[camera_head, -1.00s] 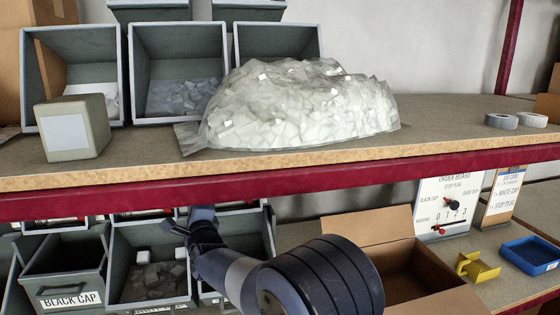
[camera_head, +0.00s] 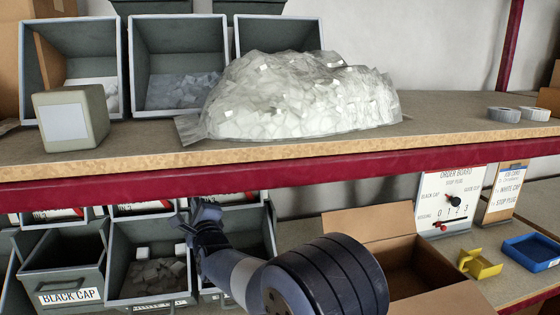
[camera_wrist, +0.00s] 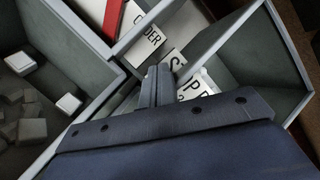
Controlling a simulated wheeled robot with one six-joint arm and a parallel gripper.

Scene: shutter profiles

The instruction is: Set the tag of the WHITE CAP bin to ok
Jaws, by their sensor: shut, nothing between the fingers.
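My gripper (camera_head: 190,211) is shut and empty at the lower bins, just below the red shelf beam. In the wrist view its closed fingers (camera_wrist: 157,84) point at white cards behind the bins, one reading "ORDER" (camera_wrist: 140,42); whether they touch a card I cannot tell. A grey bin with pale blocks (camera_head: 113,270) stands in the middle; its label is mostly cut off, so I cannot read whether it is the WHITE CAP bin. The BLACK CAP bin (camera_head: 72,274) is to its left. Another bin (camera_wrist: 283,75) is partly hidden by my arm. No tag's setting is readable.
The red shelf beam (camera_head: 270,174) runs close above my gripper. An open cardboard box (camera_head: 425,290) stands to the right of my arm, with an order board (camera_head: 445,190), a yellow holder (camera_head: 480,265) and a blue tray (camera_head: 530,252) beyond it.

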